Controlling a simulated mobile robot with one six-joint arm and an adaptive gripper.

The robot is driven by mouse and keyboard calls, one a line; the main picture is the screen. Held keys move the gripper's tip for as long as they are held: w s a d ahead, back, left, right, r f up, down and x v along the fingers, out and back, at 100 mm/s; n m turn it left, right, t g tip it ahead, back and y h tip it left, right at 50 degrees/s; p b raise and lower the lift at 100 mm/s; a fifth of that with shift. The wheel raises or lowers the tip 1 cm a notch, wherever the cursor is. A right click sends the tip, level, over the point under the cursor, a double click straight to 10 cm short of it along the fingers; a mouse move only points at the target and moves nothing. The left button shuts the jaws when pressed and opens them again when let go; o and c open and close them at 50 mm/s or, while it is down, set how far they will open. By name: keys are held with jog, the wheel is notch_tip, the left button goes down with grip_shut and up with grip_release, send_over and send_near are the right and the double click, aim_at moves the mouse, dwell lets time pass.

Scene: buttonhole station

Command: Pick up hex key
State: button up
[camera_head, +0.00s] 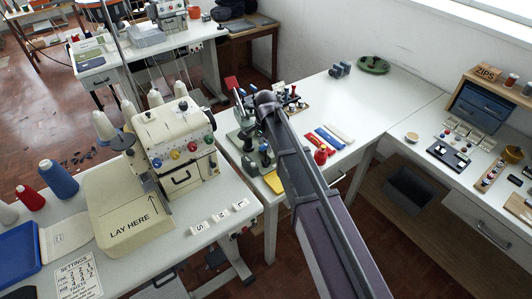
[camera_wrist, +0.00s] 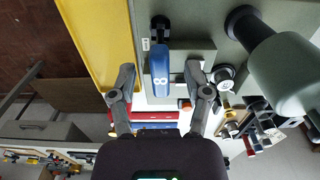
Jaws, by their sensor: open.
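No hex key can be made out for certain in either view. In the head view my arm covers part of the grey-green machine (camera_head: 246,128), and my gripper is not clearly seen.
A yellow panel (camera_wrist: 98,35) lies left of the fingers. A large grey-green machine part (camera_wrist: 285,75) rises at the right. Red (camera_head: 320,154) and blue (camera_head: 329,138) strips lie on the white table. A cream sewing machine (camera_head: 175,140) stands at the left.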

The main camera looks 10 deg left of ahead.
jog(key=shift+f, duration=0.15)
dwell(0.5)
grip_shut()
